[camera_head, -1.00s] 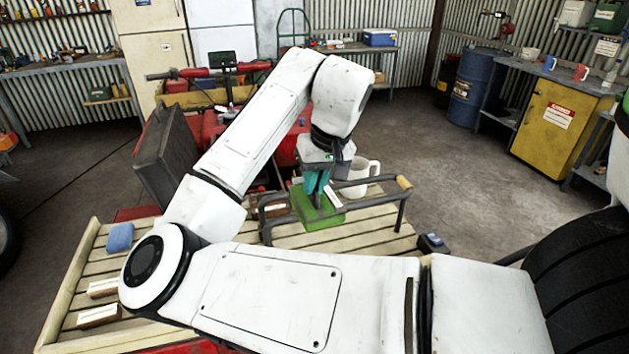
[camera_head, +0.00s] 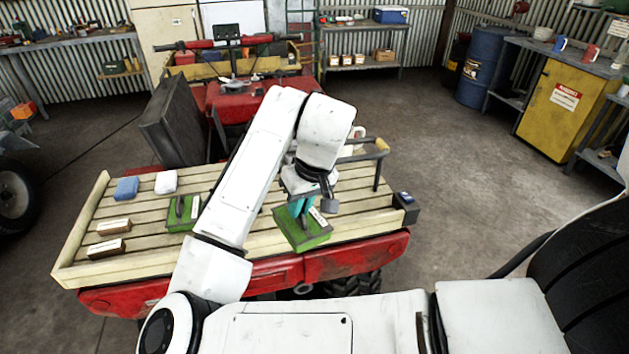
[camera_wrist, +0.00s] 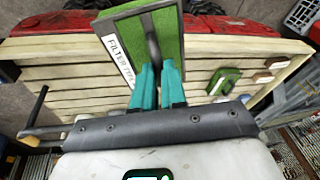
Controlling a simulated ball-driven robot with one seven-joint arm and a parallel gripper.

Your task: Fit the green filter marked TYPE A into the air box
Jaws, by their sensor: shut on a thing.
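My gripper (camera_head: 300,208) is shut on a green filter (camera_head: 288,229) with a dark handle, held near the front edge of the slatted rack. In the wrist view my gripper's teal fingers (camera_wrist: 158,72) close at the handle of the held filter (camera_wrist: 170,48). Its white label reads "FILTER TYPE"; the letter after it is not legible. A second green filter (camera_head: 181,215) lies on the rack and also shows in the wrist view (camera_wrist: 225,82). I cannot make out the air box; my arm covers part of the quad.
The slatted rack (camera_head: 78,235) also bears a blue cloth (camera_head: 126,189), a white cloth (camera_head: 166,182) and small boxes (camera_head: 110,227). A black seat (camera_head: 172,128) stands tilted up by the red quad (camera_head: 241,101). A metal rail with wooden grip (camera_head: 379,160) is at right. Open floor lies right.

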